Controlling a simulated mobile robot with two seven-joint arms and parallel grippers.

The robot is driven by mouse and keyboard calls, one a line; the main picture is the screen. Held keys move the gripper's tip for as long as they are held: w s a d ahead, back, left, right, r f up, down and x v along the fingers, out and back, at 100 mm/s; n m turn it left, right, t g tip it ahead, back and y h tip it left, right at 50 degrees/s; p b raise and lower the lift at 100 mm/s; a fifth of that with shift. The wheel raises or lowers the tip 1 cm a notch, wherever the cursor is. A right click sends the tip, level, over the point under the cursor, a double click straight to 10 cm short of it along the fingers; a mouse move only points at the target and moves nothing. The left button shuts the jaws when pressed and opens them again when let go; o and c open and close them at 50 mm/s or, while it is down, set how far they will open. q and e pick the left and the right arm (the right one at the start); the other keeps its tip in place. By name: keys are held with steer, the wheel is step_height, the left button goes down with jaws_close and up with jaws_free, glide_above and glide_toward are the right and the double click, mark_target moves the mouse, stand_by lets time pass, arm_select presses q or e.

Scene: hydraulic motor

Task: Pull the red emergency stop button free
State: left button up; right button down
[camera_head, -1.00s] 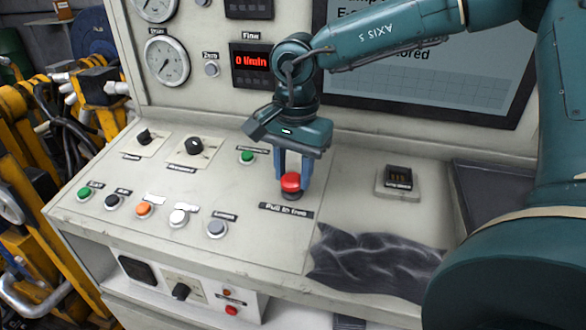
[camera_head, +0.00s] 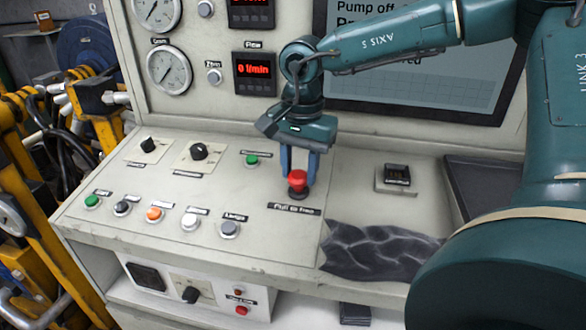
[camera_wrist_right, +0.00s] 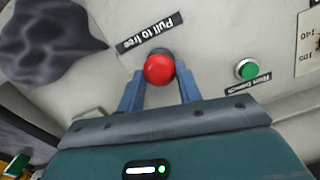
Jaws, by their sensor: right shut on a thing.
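The red emergency stop button (camera_head: 298,177) stands on the sloping console panel above a dark round collar, behind the "Pull to free" label (camera_head: 294,209). My right gripper (camera_head: 299,170) comes down from above, with one blue finger on each side of the button, and is shut on it. In the right wrist view the round red button (camera_wrist_right: 159,69) sits between the two fingertips. A dark part of its base shows behind it. My left gripper is not in view.
A green button (camera_head: 251,160) and a black knob (camera_head: 199,152) lie left of the gripper. Several coloured buttons line the panel's front left. A dark crumpled cloth (camera_head: 375,251) lies front right. A screen (camera_head: 420,80) stands behind my arm.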

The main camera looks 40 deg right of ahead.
mark_target(302, 174)
steer(key=shift+w+r, duration=0.15)
steer(key=shift+r, duration=0.1)
steer(key=c, duration=1.3)
jaws_free()
steer(key=o, duration=0.4)
steer(key=shift+f, duration=0.1)
steer(key=shift+c, duration=0.2)
step_height(302, 174, up, 13)
steer(key=shift+s, duration=0.35)
steer(key=shift+d, duration=0.1)
